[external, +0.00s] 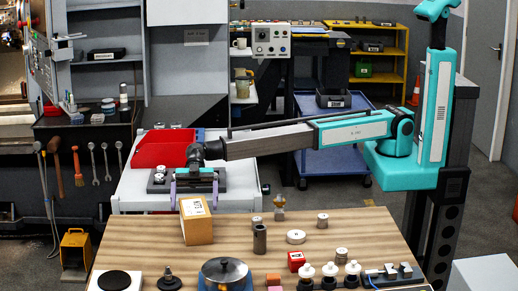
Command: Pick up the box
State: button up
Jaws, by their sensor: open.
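A tan box (198,232) with a white label on its upper part stands upright near the back left of the wooden table. My gripper (194,203) is open just above it, pointing down. Its two purple fingers are apart, one near each side of the box's top. I cannot tell from this view whether they touch the box or stand in front of or behind it.
On the wooden table (130,241), a dark cylinder (260,239), a white disc (296,237), a small red box (296,261) and several white-topped pieces stand to the right. A red bin (165,150) sits behind.

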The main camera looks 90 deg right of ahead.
jog(key=c, duration=2.3)
jog(key=shift+r, duration=0.15)
jog(key=shift+r+b, duration=1.35)
jog(key=shift+r, duration=3.6)
